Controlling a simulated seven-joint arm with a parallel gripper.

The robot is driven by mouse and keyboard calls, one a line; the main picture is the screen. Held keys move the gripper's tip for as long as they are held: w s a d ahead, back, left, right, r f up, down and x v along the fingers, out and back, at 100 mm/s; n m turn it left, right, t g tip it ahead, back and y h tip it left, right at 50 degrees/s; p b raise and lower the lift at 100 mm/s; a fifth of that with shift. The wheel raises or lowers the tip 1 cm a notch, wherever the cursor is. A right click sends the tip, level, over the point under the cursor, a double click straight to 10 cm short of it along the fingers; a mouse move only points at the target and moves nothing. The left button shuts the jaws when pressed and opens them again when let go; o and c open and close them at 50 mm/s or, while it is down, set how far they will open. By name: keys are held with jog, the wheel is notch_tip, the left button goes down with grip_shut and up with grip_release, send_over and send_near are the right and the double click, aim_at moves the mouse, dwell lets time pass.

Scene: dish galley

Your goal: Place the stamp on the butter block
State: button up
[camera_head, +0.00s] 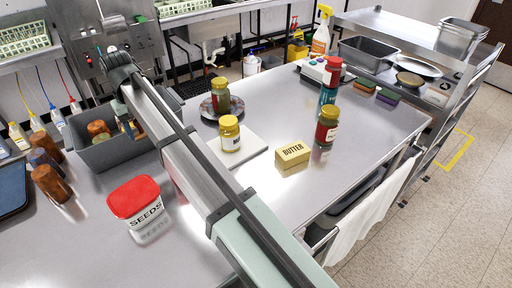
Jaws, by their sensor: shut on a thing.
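The butter block (292,154) is a yellow brick lettered BUTTER, lying on the steel counter right of centre. Nothing rests on its top. My arm crosses the view from the bottom right to the upper left. My gripper cannot be made out; the arm hides the area below its far end, so its grip does not show. I cannot identify the stamp for certain. Brown, rounded pieces (97,128) lie in the grey bin (92,155), which my arm partly covers.
A red-lidded SEEDS tin (135,198) stands near the arm. A red jar (326,126) and a teal bottle (328,92) stand behind the butter. Brown cylinders (52,184) stand at left. Counter right of the butter is clear.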

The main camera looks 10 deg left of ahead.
jog(key=w+d+r+m, duration=0.2)
jog(key=w+d+m, duration=0.2)
jog(key=w+d, duration=1.4)
jog(key=w+d+r+m, duration=0.1)
jog(key=w+d+m, duration=0.15)
jog(key=d, duration=1.15)
jog(key=w+d+m, duration=0.1)
jog(key=w+d, duration=0.3)
jog(key=d, duration=1)
jog(key=m, duration=0.2)
send_over(293, 149)
jog(key=f, duration=0.1)
jog(key=shift+s+f, duration=0.1)
jog(key=shift+f, duration=4.55)
jog(key=shift+f, duration=0.15)
jog(key=o, duration=1)
jog(key=shift+o, duration=0.2)
